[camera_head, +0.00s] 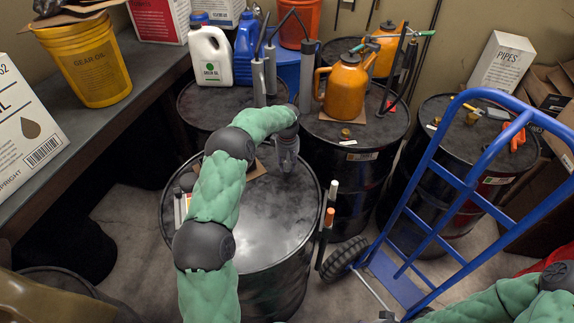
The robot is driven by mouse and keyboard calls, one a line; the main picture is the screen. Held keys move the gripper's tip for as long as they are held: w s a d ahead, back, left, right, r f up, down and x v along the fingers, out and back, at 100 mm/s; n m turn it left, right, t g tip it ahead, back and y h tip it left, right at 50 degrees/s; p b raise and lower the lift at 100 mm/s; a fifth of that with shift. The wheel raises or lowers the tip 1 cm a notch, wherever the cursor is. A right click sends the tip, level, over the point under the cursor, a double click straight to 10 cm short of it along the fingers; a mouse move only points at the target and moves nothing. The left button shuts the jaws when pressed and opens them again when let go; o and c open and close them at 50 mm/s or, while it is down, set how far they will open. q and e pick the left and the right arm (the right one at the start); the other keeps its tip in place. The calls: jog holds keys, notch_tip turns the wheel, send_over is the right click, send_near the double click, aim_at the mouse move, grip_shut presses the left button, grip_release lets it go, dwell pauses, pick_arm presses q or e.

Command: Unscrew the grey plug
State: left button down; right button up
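A black oil drum (260,235) with a scuffed, shiny lid stands in front of me. My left arm reaches over it from below. My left gripper (287,163) points down at the far right part of the lid, with its fingertips at or just above the surface. I cannot tell whether its fingers are open or shut. I cannot make out the grey plug clearly; the gripper hides the spot beneath it.
A blue hand truck (466,186) stands at the right. Behind are drums with an orange can (346,88), a white jug (210,57) and pumps. A workbench (110,110) runs along the left.

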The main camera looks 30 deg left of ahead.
pick_arm(q)
jog(key=shift+s+d+f, duration=0.25)
jog(key=shift+d+f, duration=0.15)
jog(key=shift+d, duration=0.05)
jog(key=shift+n, duration=0.6)
jog(key=shift+w+r, duration=0.1)
jog(key=shift+r, duration=0.35)
jog(key=shift+r+p, duration=0.3)
jog(key=shift+r, duration=0.2)
jog(key=shift+a, duration=0.15)
jog(key=shift+r, duration=0.15)
